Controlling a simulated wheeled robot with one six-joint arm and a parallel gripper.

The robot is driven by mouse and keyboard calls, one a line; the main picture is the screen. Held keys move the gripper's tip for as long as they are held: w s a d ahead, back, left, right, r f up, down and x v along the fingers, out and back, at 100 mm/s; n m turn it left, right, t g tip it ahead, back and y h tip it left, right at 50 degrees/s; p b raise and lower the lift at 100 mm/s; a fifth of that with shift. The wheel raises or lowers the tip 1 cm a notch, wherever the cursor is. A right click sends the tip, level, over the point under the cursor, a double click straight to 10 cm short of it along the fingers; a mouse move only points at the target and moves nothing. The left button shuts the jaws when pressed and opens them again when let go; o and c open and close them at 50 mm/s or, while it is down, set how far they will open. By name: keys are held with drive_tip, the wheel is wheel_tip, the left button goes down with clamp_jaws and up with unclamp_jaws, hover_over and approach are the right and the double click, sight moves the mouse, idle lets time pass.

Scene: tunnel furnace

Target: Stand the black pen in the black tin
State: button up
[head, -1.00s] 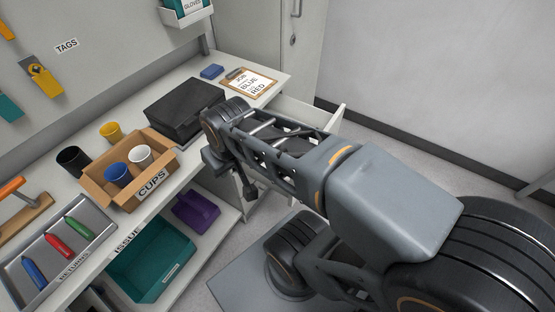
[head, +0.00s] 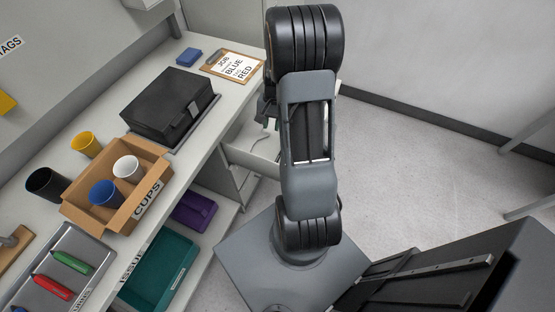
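The black tin (head: 45,184) stands upright on the bench at the left, beside the cardboard cups box. I see no black pen in the head view. The grey returns tray (head: 88,246) at the lower left holds a green pen (head: 72,262) and a red pen (head: 52,286), with a blue one at the frame's edge. My gripper (head: 266,108) is mostly hidden behind my arm, above the open drawer (head: 253,147). Its fingers do not show clearly.
The cups box (head: 98,226) holds a blue cup (head: 105,195) and a white cup (head: 127,168); a yellow cup (head: 87,145) stands behind it. A closed black case (head: 165,100), a clipboard (head: 236,66) and a blue block (head: 188,57) lie further back. Teal and purple bins sit below.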

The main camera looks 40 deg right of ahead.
drive_tip(key=s+f+b, duration=0.1)
drive_tip(key=f+b, duration=0.1)
drive_tip(key=f, duration=0.3)
drive_tip(key=d+f+m+b, duration=0.1)
drive_tip(key=f+b, duration=0.1)
drive_tip(key=f, duration=0.3)
drive_tip(key=s+f+m+y+b, duration=0.1)
drive_tip(key=f+b, duration=0.1)
drive_tip(key=f, duration=0.2)
drive_tip(key=shift+s+d+f, duration=0.2)
drive_tip(key=shift+s+f, duration=0.15)
drive_tip(key=shift+f, duration=0.05)
drive_tip(key=shift+b+x, duration=0.5)
drive_tip(key=shift+x, duration=0.4)
drive_tip(key=shift+s+a+f, duration=0.1)
drive_tip(key=shift+a, duration=0.05)
clamp_jaws()
wheel_tip(320, 180, up, 12)
drive_tip(key=p, duration=0.9)
